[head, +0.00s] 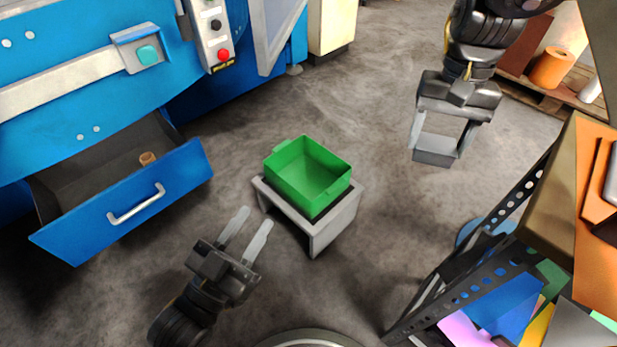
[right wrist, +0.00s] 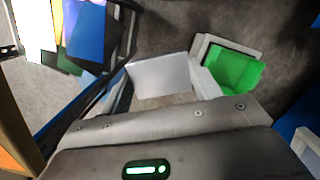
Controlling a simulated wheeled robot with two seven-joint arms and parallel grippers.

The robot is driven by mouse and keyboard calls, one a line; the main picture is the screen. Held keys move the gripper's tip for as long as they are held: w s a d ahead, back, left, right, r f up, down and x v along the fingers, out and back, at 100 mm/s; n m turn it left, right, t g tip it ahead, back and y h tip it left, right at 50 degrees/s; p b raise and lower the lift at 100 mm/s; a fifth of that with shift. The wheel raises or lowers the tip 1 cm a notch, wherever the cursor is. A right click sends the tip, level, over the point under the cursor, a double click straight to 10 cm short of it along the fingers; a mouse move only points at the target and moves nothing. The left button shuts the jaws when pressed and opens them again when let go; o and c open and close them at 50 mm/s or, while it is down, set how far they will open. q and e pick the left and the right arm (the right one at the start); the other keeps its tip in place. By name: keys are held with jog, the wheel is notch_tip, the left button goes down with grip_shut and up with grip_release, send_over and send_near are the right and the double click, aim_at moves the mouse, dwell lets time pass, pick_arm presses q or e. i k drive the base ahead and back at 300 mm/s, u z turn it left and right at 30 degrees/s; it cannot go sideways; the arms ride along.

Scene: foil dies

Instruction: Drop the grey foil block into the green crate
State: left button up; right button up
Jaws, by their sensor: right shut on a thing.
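The green crate (head: 307,179) stands open on a small grey stand in the middle of the head view, and I see no block in it. It also shows in the right wrist view (right wrist: 236,72). My right gripper (head: 437,151) is shut on the grey foil block (head: 435,157), held in the air to the right of the crate. The block also shows between the fingers in the right wrist view (right wrist: 162,77). My left gripper (head: 247,232) is open and empty, with its fingers apart, in front of the crate and to its left.
A blue machine with an open blue drawer (head: 131,203) is at the left. A black perforated rack (head: 505,262) with coloured sheets and a bench with orange sheets are at the right. A pallet with an orange roll (head: 551,68) is at the back right. Bare floor surrounds the stand.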

aim_at(311, 183)
jog(key=u, duration=0.55)
jog(key=i, duration=1)
jog(key=z, duration=0.55)
